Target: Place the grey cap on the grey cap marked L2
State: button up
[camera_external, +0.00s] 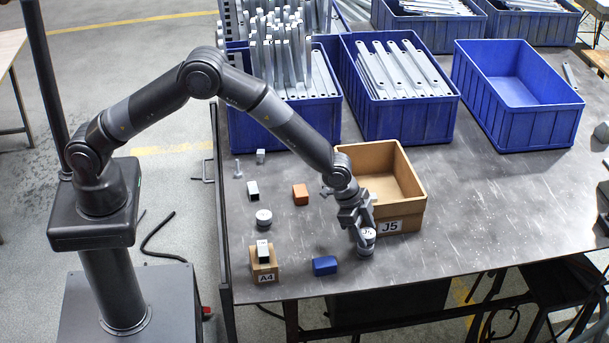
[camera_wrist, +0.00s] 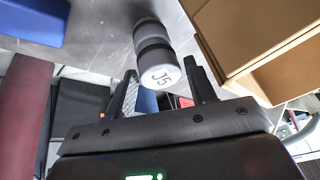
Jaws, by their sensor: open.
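My gripper (camera_external: 364,228) is open, low over the front of the table beside the cardboard box. In the wrist view its fingers (camera_wrist: 163,95) stand on either side of a grey cap (camera_wrist: 160,72) with a pale round top; its mark looks like J5. Darker and lighter grey bands continue below it, like a stack of two pieces; I cannot tell for sure. The cap shows in the external view (camera_external: 368,234), partly hidden by the gripper. Another round grey cap (camera_external: 263,216) with a pale top stands further left; its mark is unreadable. I can make out no L2.
The open cardboard box (camera_external: 411,208) marked J5 is close behind my gripper. A blue block (camera_external: 325,266) lies left of it. A small box (camera_external: 264,270) marked A4, an orange block (camera_external: 300,194) and small metal parts are further left. Blue bins (camera_external: 398,118) line the back.

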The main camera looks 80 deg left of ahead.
jog(key=s+a+r+n, duration=0.1)
jog(key=s+a+r, duration=0.25)
jog(key=r, duration=0.45)
jog(key=s+a+r, duration=0.2)
jog(key=s+r, duration=0.3)
jog(key=r, duration=0.3)
jog(key=s+a+r+n, duration=0.15)
jog(key=s+r, duration=0.25)
jog(key=r, duration=0.4)
jog(key=s+a+r, duration=0.6)
jog(key=s+r, duration=0.1)
jog(key=s, duration=0.4)
jog(key=s+a+r+n, duration=0.1)
jog(key=s+a+n, duration=0.1)
jog(key=s, duration=1)
jog(key=s+a+n+t+y, duration=0.1)
jog(key=s+a, duration=0.3)
jog(key=s, duration=0.8)
jog(key=shift+a+r+n, duration=0.15)
jog(key=shift+r+n, duration=0.2)
jog(key=shift+n, duration=0.4)
